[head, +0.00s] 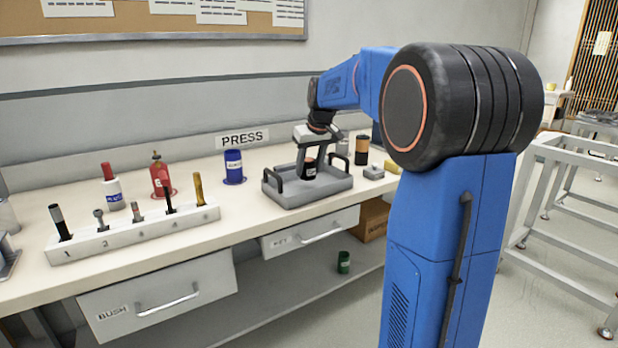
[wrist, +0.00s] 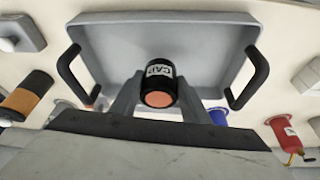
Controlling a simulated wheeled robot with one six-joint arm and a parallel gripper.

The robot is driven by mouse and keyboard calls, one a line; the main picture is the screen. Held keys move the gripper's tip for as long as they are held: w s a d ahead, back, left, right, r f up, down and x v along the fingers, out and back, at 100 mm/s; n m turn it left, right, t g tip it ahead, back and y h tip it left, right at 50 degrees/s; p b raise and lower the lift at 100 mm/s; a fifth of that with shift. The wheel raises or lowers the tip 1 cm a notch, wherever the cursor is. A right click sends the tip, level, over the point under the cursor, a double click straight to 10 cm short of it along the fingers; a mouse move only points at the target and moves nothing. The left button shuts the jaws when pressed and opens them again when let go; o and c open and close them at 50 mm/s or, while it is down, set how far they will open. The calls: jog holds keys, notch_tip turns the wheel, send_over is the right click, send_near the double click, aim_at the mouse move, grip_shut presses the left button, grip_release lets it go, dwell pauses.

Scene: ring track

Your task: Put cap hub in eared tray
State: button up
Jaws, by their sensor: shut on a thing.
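The cap hub (head: 309,170) is a short black cylinder with a white label. In the wrist view the hub (wrist: 160,84) shows "CAP" on its label and an orange end face. My gripper (head: 315,155) is shut on it, with a finger on each side in the wrist view (wrist: 159,96). The eared tray (head: 320,190) is a shallow grey tray with a black handle at each end. The hub is over the tray's interior, between the handles; I cannot tell whether it touches the floor. The tray floor (wrist: 163,38) looks otherwise empty where visible.
A black-and-orange cylinder (head: 362,150) and a small grey block (head: 373,172) stand right of the tray. A green can (head: 344,262) is on the lower shelf.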

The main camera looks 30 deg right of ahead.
aim_at(309, 176)
jog(key=shift+f, duration=1.8)
jog(key=shift+f, duration=0.1)
jog(key=o, duration=1.3)
jog(key=v, duration=1.2)
jog(key=s+a+f, duration=0.2)
jog(key=s+a, duration=0.6)
jog(key=s, duration=0.2)
jog(key=shift+n, duration=0.4)
jog(key=s+a+f, duration=0.3)
jog(key=s+f, duration=0.3)
jog(key=s, duration=0.2)
jog(key=s+a+f, duration=0.3)
jog(key=s+f, duration=0.3)
jog(key=s, duration=0.2)
jog(key=s+a+f, duration=0.3)
jog(key=s+f, duration=0.3)
jog(key=s, duration=0.3)
jog(key=shift+a, duration=0.35)
jog(key=shift+w, duration=0.1)
